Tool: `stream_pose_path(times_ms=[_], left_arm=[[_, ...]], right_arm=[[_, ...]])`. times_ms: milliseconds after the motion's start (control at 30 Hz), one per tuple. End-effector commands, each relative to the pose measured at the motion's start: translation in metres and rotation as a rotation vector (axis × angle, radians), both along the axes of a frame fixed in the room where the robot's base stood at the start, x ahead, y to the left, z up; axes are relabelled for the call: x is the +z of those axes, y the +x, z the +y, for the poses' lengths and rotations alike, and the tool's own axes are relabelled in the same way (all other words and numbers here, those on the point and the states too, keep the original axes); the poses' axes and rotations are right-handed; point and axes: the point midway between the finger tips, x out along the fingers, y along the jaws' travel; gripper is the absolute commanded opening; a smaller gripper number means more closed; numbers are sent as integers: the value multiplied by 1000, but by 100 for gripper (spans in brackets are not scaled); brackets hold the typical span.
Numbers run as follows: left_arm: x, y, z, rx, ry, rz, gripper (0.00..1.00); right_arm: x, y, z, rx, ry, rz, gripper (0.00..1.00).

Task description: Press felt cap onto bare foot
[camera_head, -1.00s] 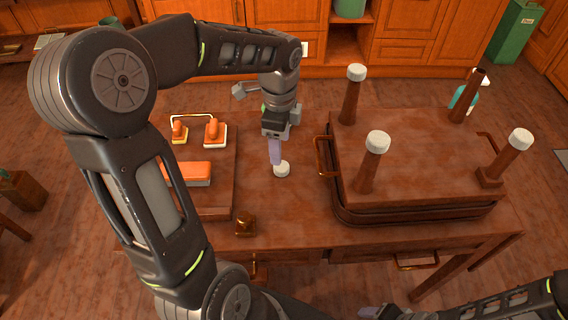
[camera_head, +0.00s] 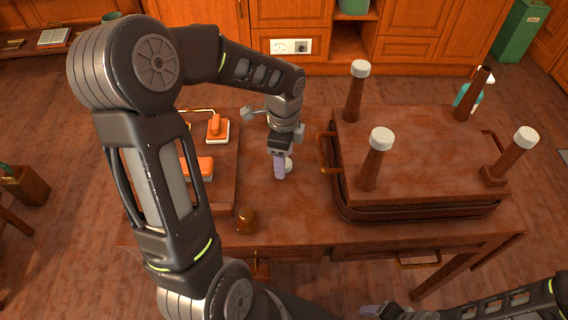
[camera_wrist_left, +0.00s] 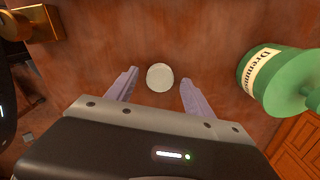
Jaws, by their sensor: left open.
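The loose felt cap (camera_head: 288,165), a small white disc, lies on the table, partly hidden behind my left gripper (camera_head: 279,175) in the head view. In the left wrist view the cap (camera_wrist_left: 160,77) shows between the spread fingers of my left gripper (camera_wrist_left: 158,76), which is open and empty. An upturned piece of furniture (camera_head: 425,150) has its legs pointing up. Three legs carry white caps, and the back right leg is the bare foot (camera_head: 486,72). My right gripper (camera_head: 374,311) is at the bottom edge, mostly cut off; its jaws are unclear.
Orange-handled tools (camera_head: 217,128) sit on a board at the left of the table (camera_head: 285,215). A brass block (camera_head: 246,220) stands near the front. A green labelled bottle (camera_wrist_left: 283,80) is right of the gripper in the wrist view. A teal spray bottle (camera_head: 468,96) is behind the bare leg.

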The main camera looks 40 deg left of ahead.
Motion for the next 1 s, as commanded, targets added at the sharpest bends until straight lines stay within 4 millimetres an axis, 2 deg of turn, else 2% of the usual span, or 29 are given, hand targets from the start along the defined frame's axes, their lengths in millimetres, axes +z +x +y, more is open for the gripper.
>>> stream_pose_path(times_ms=[100, 667, 1000], left_arm=[[-6, 0, 0, -1, 0, -1, 61], [-6, 0, 0, -1, -1, -1, 61], [-6, 0, 0, -1, -1, -1, 33]], right_arm=[[-1, 0, 0, 0, 0, 0, 62], [0, 0, 0, 0, 0, 0, 62], [0, 0, 0, 0, 0, 0, 62]])
